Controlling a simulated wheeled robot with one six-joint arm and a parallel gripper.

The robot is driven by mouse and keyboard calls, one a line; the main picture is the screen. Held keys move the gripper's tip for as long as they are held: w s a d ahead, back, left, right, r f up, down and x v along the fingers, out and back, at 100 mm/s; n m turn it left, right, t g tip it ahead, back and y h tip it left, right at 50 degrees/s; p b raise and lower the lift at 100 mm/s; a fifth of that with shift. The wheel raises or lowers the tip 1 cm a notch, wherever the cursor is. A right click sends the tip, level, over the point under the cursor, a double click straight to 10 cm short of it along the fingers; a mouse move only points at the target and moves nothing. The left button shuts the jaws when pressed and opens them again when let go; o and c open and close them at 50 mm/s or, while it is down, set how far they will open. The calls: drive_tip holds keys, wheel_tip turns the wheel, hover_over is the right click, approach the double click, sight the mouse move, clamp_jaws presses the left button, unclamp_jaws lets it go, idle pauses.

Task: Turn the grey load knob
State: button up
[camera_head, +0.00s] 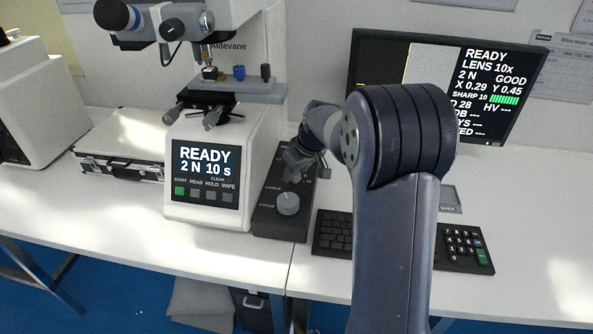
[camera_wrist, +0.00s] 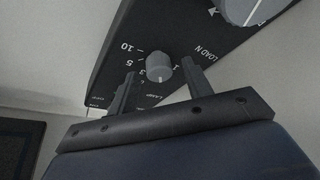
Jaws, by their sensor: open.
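The grey load knob (camera_wrist: 160,68) is a small round knob on a dark control box (camera_wrist: 130,45). Numbers from 1 to 10 curve around it, and the label LOAD N stands beside it. In the wrist view, the two fingers of my gripper (camera_wrist: 158,72) are open, one on each side of the knob. A gap shows between the knob and the fingers; I cannot tell their depth relative to it. In the head view, my gripper (camera_head: 296,168) is over the far part of the same box (camera_head: 270,228) and hides the load knob.
A larger pale knob (camera_head: 288,203) sits nearer on the box; it also shows in the wrist view (camera_wrist: 250,8). The white hardness tester (camera_head: 207,212) stands at left, its screen reading READY 2 N 10 s. A keyboard (camera_head: 335,232) and monitor (camera_head: 485,85) are at right.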

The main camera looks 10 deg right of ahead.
drive_tip(key=v, duration=1)
drive_tip(key=shift+r, duration=0.15)
drive_tip(key=shift+s, duration=0.15)
drive_tip(key=x, duration=1.1)
drive_tip(key=shift+r, duration=0.1)
drive_tip(key=shift+m, duration=0.3)
drive_tip(key=shift+d, duration=0.1)
